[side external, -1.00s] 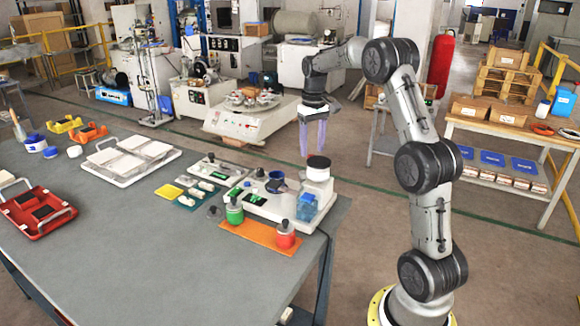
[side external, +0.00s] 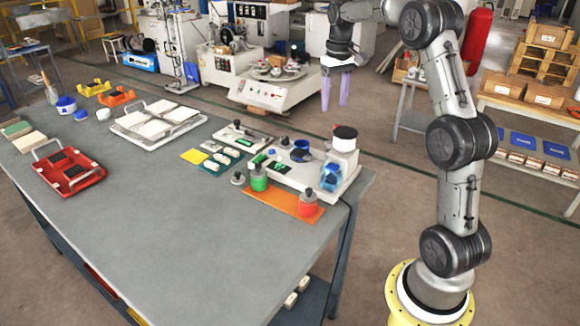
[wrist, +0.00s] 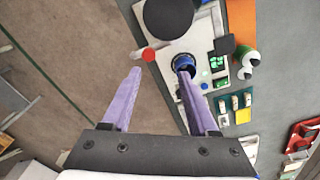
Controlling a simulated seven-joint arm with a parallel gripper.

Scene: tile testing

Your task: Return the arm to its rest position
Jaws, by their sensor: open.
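My gripper (side external: 337,90) has two purple fingers, spread apart with nothing between them, and points down. In the side external view it hangs in the air above and behind the white testing device (side external: 345,140) at the table's right end. In the wrist view the fingers of my gripper (wrist: 157,105) are apart. The floor and the edge of the white device (wrist: 155,58) show between them. The device's black round top is at the upper middle of the wrist view.
The grey table (side external: 150,225) holds a red tray (side external: 70,172), a white tray with tiles (side external: 140,135), and an orange mat (side external: 284,205) with green and red bottles. A machine (side external: 275,95) stands behind the table. A shelf with boxes (side external: 500,85) is at right.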

